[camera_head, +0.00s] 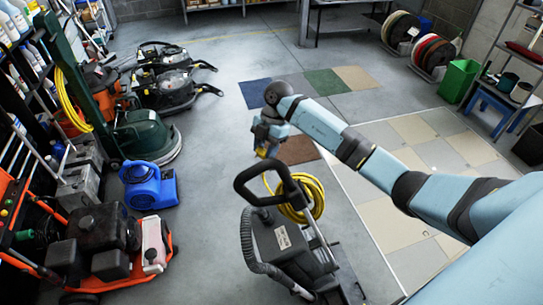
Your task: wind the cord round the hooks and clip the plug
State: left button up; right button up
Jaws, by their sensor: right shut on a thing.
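The yellow cord (318,196) hangs in several loops on the right side of the upright floor machine (283,243), below and behind its black loop handle (243,182). My right gripper (264,150) is just above the top of that handle, pointing down. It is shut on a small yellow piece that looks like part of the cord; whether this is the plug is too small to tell. The hooks and the clip cannot be made out behind the loops and handle. My left gripper is not in view.
A blue blower (148,187) and an orange machine (95,245) stand at left, with a green floor machine (147,137) behind. Sample tiles (323,82) and a pale tiled patch (415,130) lie on the floor. Bare concrete separates the blower from the upright machine.

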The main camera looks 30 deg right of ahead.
jog(key=s+d+f+m+t+b, duration=0.1)
jog(key=d+f+m+b, duration=0.2)
jog(key=f+b, duration=0.8)
jog(key=s+d+f+m+t+b, duration=0.1)
jog(key=d+f+m+b, duration=0.25)
jog(key=f+b, duration=0.8)
pick_arm(q)
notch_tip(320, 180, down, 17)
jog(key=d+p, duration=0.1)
jog(key=p, duration=0.2)
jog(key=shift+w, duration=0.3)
pick_arm(e)
jog(key=s+d+f, duration=0.2)
jog(key=d+f, duration=0.4)
jog(key=d, duration=0.4)
jog(key=shift+s+d+f, duration=0.2)
jog(key=shift+d+f, duration=0.1)
jog(key=shift+f, duration=0.05)
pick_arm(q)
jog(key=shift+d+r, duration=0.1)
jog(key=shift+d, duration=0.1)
